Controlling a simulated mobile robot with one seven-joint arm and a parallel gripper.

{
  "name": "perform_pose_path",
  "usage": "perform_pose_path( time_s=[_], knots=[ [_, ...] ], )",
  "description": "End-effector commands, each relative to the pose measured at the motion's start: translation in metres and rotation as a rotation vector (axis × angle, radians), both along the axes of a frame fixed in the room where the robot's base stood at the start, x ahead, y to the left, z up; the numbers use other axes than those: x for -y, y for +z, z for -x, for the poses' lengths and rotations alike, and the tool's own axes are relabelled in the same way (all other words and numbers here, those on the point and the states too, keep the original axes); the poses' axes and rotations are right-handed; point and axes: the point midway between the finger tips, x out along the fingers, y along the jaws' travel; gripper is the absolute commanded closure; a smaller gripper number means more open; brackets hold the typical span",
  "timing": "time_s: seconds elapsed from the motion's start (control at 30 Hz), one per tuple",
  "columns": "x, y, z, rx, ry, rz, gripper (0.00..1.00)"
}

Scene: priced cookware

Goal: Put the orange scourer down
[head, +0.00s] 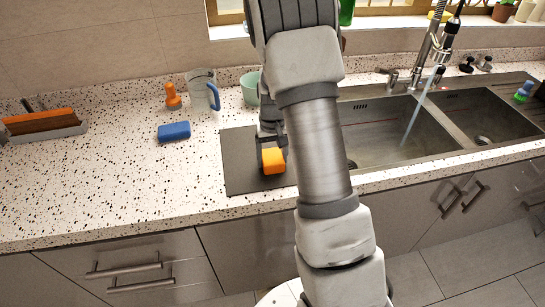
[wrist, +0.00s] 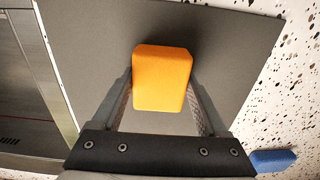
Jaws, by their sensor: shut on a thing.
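The orange scourer (head: 273,161) is a small block over the dark grey mat beside the sink. It also shows in the wrist view (wrist: 162,78), between the two fingers. My gripper (head: 270,145) is shut on it from above. In the wrist view, the fingers of my gripper (wrist: 160,105) lie along both sides of the scourer. I cannot tell whether the scourer touches the mat (head: 240,168) or hangs just above it. My arm hides part of the mat's right side in the head view.
A blue sponge (head: 174,131), an orange-topped bottle (head: 172,97), a jug with a blue handle (head: 203,90) and a pale green bowl (head: 250,87) stand to the left and behind. A steel sink (head: 385,135) with running water lies right. The speckled counter (head: 100,190) is clear at front left.

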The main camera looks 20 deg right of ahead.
Motion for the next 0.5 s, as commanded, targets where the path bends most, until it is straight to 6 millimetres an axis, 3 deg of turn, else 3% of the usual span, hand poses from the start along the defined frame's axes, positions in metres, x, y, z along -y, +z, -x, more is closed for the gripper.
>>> perform_pose_path(
  time_s=[0.17,0.2,0.3,0.5],
  knots=[
    [0.0002,-0.0046,-0.0001,0.0,0.0,0.0,0.68],
    [0.0002,-0.0028,-0.0002,0.0,0.0,0.0,0.16],
    [0.0002,-0.0026,-0.0001,0.0,0.0,0.0,0.0],
    [0.0002,-0.0024,-0.0001,0.0,0.0,0.0,0.0]
  ],
)
